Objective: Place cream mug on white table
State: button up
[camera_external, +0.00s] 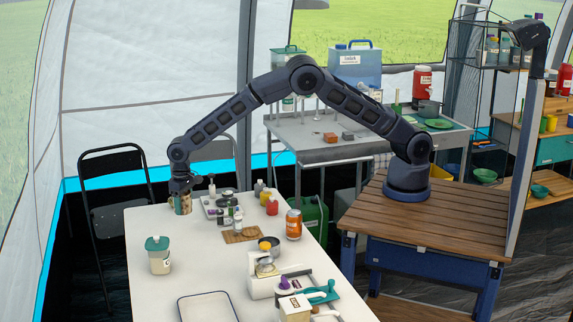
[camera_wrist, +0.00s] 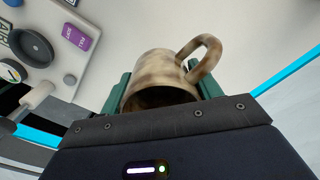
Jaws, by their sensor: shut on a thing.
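My gripper (camera_external: 181,190) is at the far left end of the white table (camera_external: 142,222), pointing down. It is shut on a mottled cream-brown mug (camera_wrist: 158,72), which sits between the green fingers in the wrist view. The mug's handle points up and to the right there. The mug also shows in the outside view (camera_external: 183,204), just under the gripper, over or on the table's far left corner. I cannot tell if its base touches the tabletop.
A tray with bottles (camera_external: 217,205) stands just right of the mug. A green-lidded jar (camera_external: 158,255), an orange can (camera_external: 293,224), a wooden board (camera_external: 240,235) and a white-blue tray (camera_external: 207,307) are nearer. Black chairs stand behind. The left middle of the table is clear.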

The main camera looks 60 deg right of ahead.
aim_at(186, 228)
jog(key=shift+f, duration=3.1)
jog(key=shift+f, duration=0.15)
jog(key=o, duration=1)
notch_tip(186, 228, up, 12)
jog(key=shift+d+r, duration=0.1)
jog(key=shift+r, duration=0.05)
